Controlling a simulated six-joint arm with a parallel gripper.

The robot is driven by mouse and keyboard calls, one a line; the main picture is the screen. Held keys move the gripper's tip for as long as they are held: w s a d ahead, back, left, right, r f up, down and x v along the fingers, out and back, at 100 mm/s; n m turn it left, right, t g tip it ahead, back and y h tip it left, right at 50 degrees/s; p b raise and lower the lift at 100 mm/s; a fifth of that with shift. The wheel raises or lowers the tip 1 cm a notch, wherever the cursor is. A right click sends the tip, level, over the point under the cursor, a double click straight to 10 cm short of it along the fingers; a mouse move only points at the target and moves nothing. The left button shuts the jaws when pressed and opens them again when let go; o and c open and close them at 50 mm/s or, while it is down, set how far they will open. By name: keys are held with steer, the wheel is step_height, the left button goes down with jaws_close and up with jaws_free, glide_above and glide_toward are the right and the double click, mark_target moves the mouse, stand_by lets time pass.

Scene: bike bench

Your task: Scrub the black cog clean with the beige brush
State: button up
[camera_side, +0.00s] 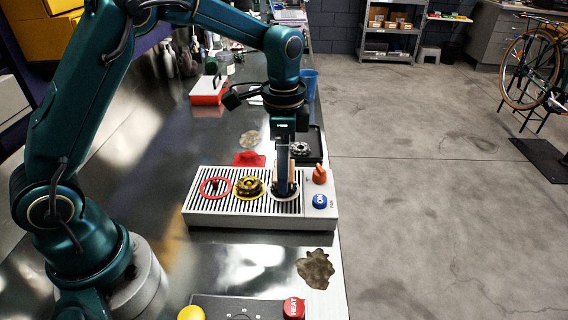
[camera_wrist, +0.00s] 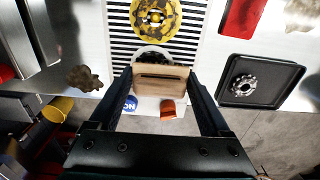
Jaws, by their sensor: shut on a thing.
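My gripper (camera_side: 285,190) is shut on the beige brush (camera_wrist: 160,77), a block held between its two fingers. It points down over the white ring (camera_side: 272,194) at the right of the slatted station. In the wrist view the brush covers much of this ring (camera_wrist: 151,50); what lies inside is mostly hidden, and I cannot tell whether the brush touches it. A dirty brown-and-yellow cog (camera_side: 249,186) sits in the yellow ring, also in the wrist view (camera_wrist: 155,16). A dark grey cog (camera_wrist: 243,85) lies on the black tray (camera_wrist: 284,80). I cannot tell which cog is the black one.
The white station (camera_side: 222,219) has a red ring (camera_side: 215,188) at left, an orange knob (camera_side: 319,175) and a blue button (camera_side: 320,201) at right. A red cloth (camera_side: 249,159) lies behind it. A brown patch (camera_side: 315,268) and a panel with a red HEAT button (camera_side: 293,307) are in front.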

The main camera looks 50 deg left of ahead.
steer(key=shift+s+d, duration=1.1)
steer(key=shift+d, duration=0.05)
steer(key=shift+w+a, duration=1.4)
steer(key=shift+a, duration=0.05)
steer(key=shift+s+d, duration=1.4)
steer(key=shift+d, duration=0.05)
steer(key=shift+a, duration=0.1)
steer(key=shift+w+a, duration=1.35)
steer(key=shift+w, duration=0.05)
